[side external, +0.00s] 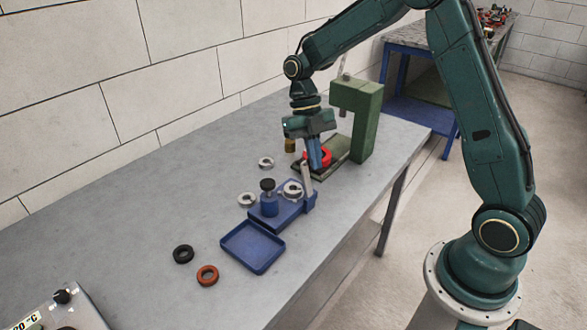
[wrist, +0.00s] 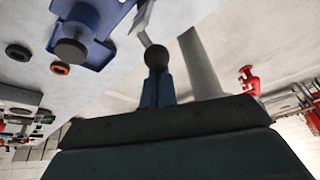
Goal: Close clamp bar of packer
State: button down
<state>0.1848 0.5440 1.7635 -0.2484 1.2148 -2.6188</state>
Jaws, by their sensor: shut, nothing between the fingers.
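The blue packer (side external: 276,213) stands on the bench, with a black-topped blue post and grey rings on and beside it. Its pale clamp bar (side external: 306,176) stands raised, nearly upright, at the packer's right end. In the wrist view the bar (wrist: 143,18) ends in a dark ball knob (wrist: 156,56) just in front of my fingers. My gripper (side external: 320,166) points down close beside the bar's upper end. Its blue fingers are shut and empty in the wrist view (wrist: 158,80). I cannot tell whether they touch the knob.
A green press (side external: 367,120) with a red ring (side external: 325,155) at its base stands just behind my gripper. A blue tray (side external: 253,246) lies in front of the packer. A black ring (side external: 183,254) and an orange ring (side external: 207,275) lie left of the tray. The bench's left part is mostly clear.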

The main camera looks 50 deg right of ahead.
jog(key=shift+w+g, duration=0.5)
jog(key=shift+w, duration=0.75)
jog(key=shift+w+f, duration=0.25)
jog(key=shift+w, duration=0.7)
jog(key=shift+w+f, duration=0.2)
jog(key=shift+w, duration=0.75)
jog(key=shift+w+f, duration=0.25)
jog(key=shift+w, duration=0.7)
jog(key=shift+s+r, duration=0.1)
